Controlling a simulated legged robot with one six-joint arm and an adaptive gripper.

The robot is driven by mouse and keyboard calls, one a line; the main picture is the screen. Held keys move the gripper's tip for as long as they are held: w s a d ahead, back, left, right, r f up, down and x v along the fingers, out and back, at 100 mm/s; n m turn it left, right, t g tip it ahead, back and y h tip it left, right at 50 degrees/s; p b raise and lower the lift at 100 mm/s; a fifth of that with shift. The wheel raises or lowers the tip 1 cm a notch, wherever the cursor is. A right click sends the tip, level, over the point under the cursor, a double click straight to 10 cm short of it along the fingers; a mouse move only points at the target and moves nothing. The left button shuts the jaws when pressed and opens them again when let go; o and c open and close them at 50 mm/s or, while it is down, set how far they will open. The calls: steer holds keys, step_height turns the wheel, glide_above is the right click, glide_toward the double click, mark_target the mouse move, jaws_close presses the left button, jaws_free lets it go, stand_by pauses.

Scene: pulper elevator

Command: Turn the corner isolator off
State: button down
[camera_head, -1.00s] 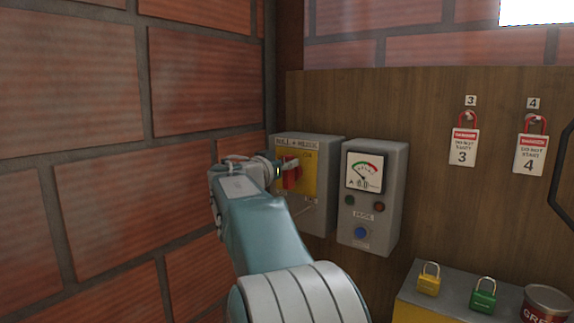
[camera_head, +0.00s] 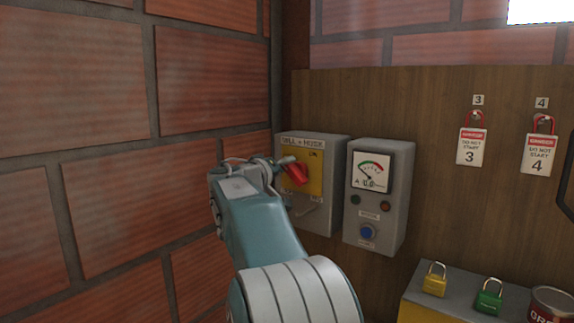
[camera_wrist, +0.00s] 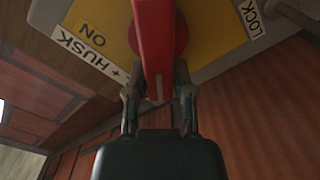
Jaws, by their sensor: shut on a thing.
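The corner isolator is a grey box (camera_head: 333,190) with a yellow plate (camera_head: 316,180) and a red handle (camera_head: 297,174), mounted near the corner with the brick wall. The handle sits tilted in the head view. In the wrist view the red handle (camera_wrist: 153,40) runs up from between my fingers to a round red hub on the yellow plate (camera_wrist: 215,25), with "ON" and "LOCK" lettering beside it. My gripper (camera_wrist: 157,88) is shut on the handle, one finger on each side. In the head view my gripper (camera_head: 282,165) partly hides the box's left side.
A grey meter box (camera_head: 393,220) with a dial and a blue button is just right of the isolator. Red-shackled tags 3 (camera_head: 470,148) and 4 (camera_head: 538,155) hang further right. Yellow (camera_head: 435,283) and green (camera_head: 488,299) padlocks and a tin (camera_head: 550,305) stand below. Brick wall is close on the left.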

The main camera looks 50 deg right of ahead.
steer(key=n, duration=0.1)
steer(key=f+n, duration=0.1)
steer(key=n, duration=0.2)
steer(key=shift+w+f, duration=0.2)
steer(key=shift+f, duration=0.2)
steer(key=shift+d+f+n, duration=0.1)
steer(key=shift+f+n, duration=0.05)
steer(key=shift+n, duration=0.75)
steer(key=shift+f+n, duration=0.15)
steer(key=shift+n, duration=0.75)
steer(key=shift+c, duration=2.4)
jaws_free()
steer(key=shift+s+r, duration=0.15)
